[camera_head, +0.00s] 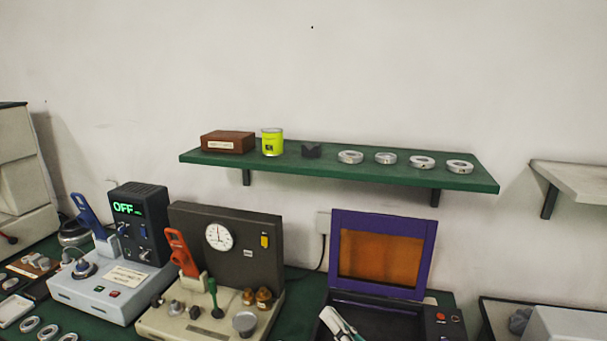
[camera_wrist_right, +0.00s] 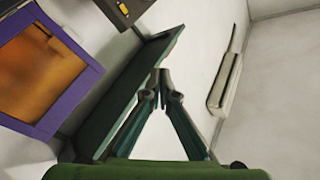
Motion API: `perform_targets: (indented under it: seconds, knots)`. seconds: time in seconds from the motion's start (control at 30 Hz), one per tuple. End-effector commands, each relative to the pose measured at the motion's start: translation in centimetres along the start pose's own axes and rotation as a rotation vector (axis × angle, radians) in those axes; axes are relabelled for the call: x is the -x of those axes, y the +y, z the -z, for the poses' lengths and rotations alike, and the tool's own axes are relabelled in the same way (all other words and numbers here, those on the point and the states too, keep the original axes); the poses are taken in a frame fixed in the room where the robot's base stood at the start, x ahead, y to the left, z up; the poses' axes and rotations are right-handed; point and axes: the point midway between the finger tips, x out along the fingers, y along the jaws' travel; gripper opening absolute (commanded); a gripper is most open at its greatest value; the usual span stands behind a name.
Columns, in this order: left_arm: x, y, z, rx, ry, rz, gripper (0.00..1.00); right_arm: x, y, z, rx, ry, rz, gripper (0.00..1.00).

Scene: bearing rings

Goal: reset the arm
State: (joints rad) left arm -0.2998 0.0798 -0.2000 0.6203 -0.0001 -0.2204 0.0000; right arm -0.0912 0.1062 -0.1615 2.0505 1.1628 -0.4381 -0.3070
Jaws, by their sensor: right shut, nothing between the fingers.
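My right gripper (camera_wrist_right: 161,75) shows in the wrist view with its two green fingers meeting at the tips, empty. In the head view, a pale and dark piece at the bottom edge, in front of the purple-framed box, seems to be part of my right gripper (camera_head: 340,324); its tips are hard to make out there. My left gripper is not in view. Several silver bearing rings (camera_head: 386,158) lie on the right part of the green wall shelf (camera_head: 335,168), apart from my gripper.
The shelf also holds a brown box (camera_head: 228,142), a yellow can (camera_head: 272,142) and a small dark block (camera_head: 311,151). Below are a blue-levered machine (camera_head: 110,290), a red-levered machine with a gauge (camera_head: 225,255) and the open purple-framed box (camera_head: 382,250). More rings (camera_head: 30,324) lie lower left.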

Motion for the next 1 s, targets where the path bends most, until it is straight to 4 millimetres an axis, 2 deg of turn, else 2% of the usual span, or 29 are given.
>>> perform_targets:
  seconds: [0.03,0.1,0.17,0.2,0.3,0.4,0.5,0.8,1.0]
  knots:
    - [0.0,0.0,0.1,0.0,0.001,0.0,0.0,1.6,-0.1,-3.3,0.055,-0.114,-0.021,0.0]
    - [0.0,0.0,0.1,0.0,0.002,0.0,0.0,4.3,0.5,-7.8,0.13,-0.284,-0.07,0.0]
    - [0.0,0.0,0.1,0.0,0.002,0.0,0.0,7.2,1.6,-11.2,0.185,-0.431,-0.132,0.0]
    - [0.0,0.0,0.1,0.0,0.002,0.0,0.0,9.4,2.5,-13.1,0.217,-0.523,-0.181,0.0]
    - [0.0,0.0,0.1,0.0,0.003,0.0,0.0,15.0,4.8,-16.4,0.273,-0.722,-0.315,0.0]
    - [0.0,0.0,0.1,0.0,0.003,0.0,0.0,19.9,6.6,-17.9,0.303,-0.865,-0.44,0.0]
    - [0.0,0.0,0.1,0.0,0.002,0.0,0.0,24.1,7.9,-18.5,0.319,-0.972,-0.552,0.0]
    - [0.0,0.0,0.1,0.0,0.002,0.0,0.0,34.9,9.7,-17.8,0.326,-1.191,-0.858,0.0]
    - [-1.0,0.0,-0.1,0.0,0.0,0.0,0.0,34.2,14.0,-22.7,0.318,-1.205,-0.844,0.0]
